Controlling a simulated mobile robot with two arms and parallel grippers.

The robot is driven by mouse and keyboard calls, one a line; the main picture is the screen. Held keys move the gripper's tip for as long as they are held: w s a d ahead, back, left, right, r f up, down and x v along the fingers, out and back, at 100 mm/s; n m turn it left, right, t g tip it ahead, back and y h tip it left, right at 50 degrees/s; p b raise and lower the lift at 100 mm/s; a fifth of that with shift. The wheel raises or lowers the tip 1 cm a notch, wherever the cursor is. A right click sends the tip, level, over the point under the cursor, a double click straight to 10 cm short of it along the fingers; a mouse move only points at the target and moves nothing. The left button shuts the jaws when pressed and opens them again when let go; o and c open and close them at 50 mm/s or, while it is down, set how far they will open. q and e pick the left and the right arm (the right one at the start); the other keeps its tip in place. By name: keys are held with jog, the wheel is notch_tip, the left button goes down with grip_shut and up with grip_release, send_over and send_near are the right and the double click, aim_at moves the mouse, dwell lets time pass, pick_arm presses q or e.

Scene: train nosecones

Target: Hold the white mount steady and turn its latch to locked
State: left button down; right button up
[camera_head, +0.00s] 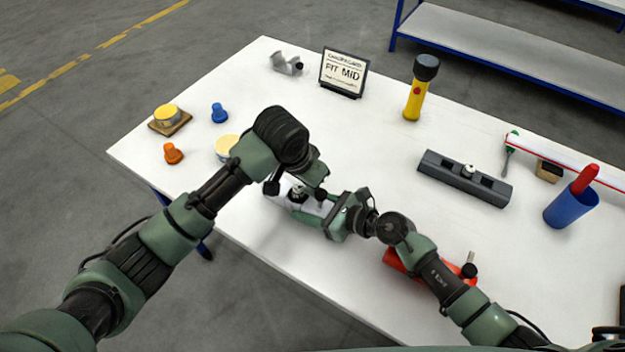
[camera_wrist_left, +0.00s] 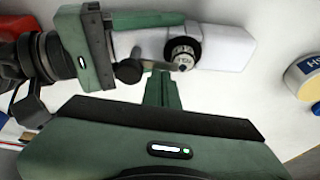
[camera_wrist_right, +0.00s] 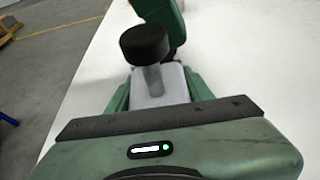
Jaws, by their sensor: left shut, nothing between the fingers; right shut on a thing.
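The white mount (camera_head: 310,205) lies near the table's front edge, partly hidden by my arms. My right gripper (camera_head: 338,218) is shut around its right end; the mount also shows between the fingers in the right wrist view (camera_wrist_right: 172,88). In the left wrist view the mount (camera_wrist_left: 228,46) carries a round silver-and-black dial (camera_wrist_left: 183,54) and a lever ending in a black knob (camera_wrist_left: 128,71). The knob (camera_wrist_right: 145,43) looms large in the right wrist view. My left gripper (camera_wrist_left: 162,80) is shut and empty, its tips beside the mount close to the lever. Contact cannot be told.
A red block (camera_head: 400,262) with a black knob lies under my right arm. A grey rail (camera_head: 465,180), blue cup (camera_head: 570,210), yellow flashlight (camera_head: 415,100) and sign (camera_head: 343,72) stand further off. Orange (camera_head: 172,154) and blue (camera_head: 219,113) pegs sit left. The table's middle is clear.

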dwell(0.7)
pick_arm(q)
jog(key=shift+d, duration=0.8)
jog(key=w+d, duration=0.2)
jog(key=w, duration=0.2)
jog(key=s+v, duration=0.1)
jog(key=v, duration=0.9)
jog(key=shift+d, duration=0.1)
pick_arm(e)
jog(key=o, duration=1.6)
jog(key=shift+o, duration=0.2)
